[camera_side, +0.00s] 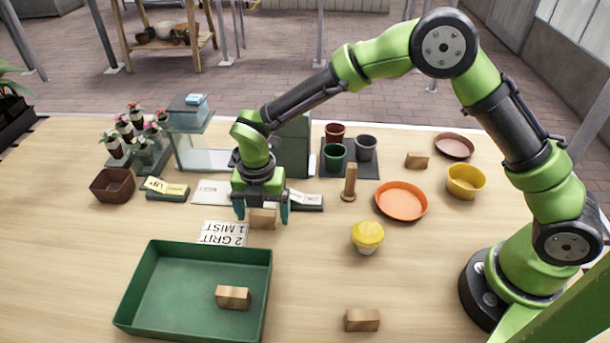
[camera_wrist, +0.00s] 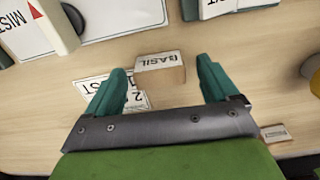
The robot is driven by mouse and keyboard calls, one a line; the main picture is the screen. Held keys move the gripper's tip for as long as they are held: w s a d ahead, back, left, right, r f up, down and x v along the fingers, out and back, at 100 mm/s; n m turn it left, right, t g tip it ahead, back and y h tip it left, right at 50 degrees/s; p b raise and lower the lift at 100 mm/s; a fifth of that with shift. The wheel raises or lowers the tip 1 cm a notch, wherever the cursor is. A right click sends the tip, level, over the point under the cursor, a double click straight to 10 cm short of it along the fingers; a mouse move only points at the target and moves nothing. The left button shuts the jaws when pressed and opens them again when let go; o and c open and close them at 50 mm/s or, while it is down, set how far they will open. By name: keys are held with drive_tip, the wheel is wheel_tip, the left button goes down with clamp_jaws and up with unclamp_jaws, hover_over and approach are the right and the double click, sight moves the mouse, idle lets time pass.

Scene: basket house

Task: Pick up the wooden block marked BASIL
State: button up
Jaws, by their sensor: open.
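The wooden block marked BASIL (camera_wrist: 160,66) stands on the table between and just beyond my open fingers in the wrist view, its label upside down there. In the side view the block (camera_side: 263,218) is below my gripper (camera_side: 262,208), between the two teal fingers. My gripper (camera_wrist: 162,88) is open and holds nothing. I cannot tell whether a finger touches the block. Part of the block is hidden by the gripper in the side view.
A card reading "2 GRIT 1 MIST" (camera_side: 223,233) lies beside the block. A green tray (camera_side: 125,310) holds another wooden block (camera_side: 233,297). More blocks lie at the front (camera_side: 362,320) and back right (camera_side: 417,160). A wooden peg (camera_side: 349,183) and a yellow-topped pot (camera_side: 367,236) stand to the right.

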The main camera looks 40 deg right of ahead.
drive_tip(key=shift+f, duration=0.55)
drive_tip(key=c, duration=1)
drive_tip(key=shift+r, duration=0.1)
drive_tip(key=shift+c, duration=0.2)
